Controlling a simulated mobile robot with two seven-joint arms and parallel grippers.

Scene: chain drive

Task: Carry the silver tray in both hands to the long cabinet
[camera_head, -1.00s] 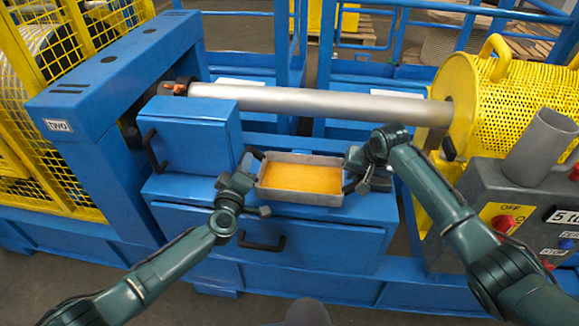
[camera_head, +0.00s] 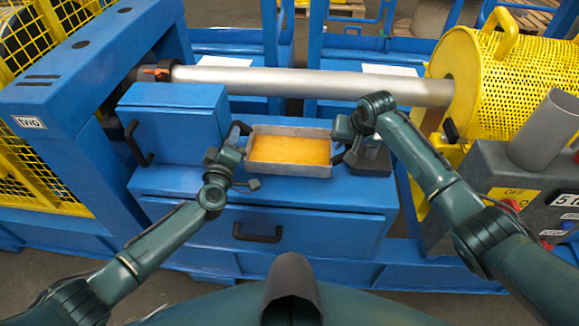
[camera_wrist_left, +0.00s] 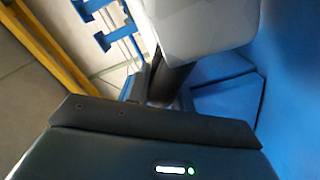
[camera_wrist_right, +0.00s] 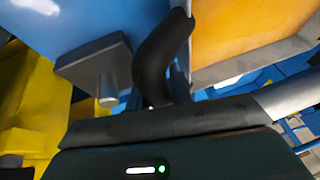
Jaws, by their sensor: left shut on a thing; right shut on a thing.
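The silver tray (camera_head: 288,170) has grey metal walls, an orange-yellow floor and a black handle at each end. In the head view it is over the top of the blue drawer cabinet (camera_head: 180,183); I cannot tell whether it touches it. My left gripper (camera_head: 238,160) is shut on the left handle, partly hidden by the gripper, and this handle (camera_wrist_left: 172,82) shows in the left wrist view. My right gripper (camera_head: 346,146) is shut on the right handle (camera_wrist_right: 160,60). The tray looks about level and empty. I cannot tell which piece is the long cabinet.
A blue box (camera_head: 175,120) with a black handle stands left of the tray. A dark grey block (camera_head: 374,161) sits close to its right. A silver roller (camera_head: 310,82) runs behind, ending at a yellow mesh guard (camera_head: 500,85). A grey control panel (camera_head: 500,175) is at the right.

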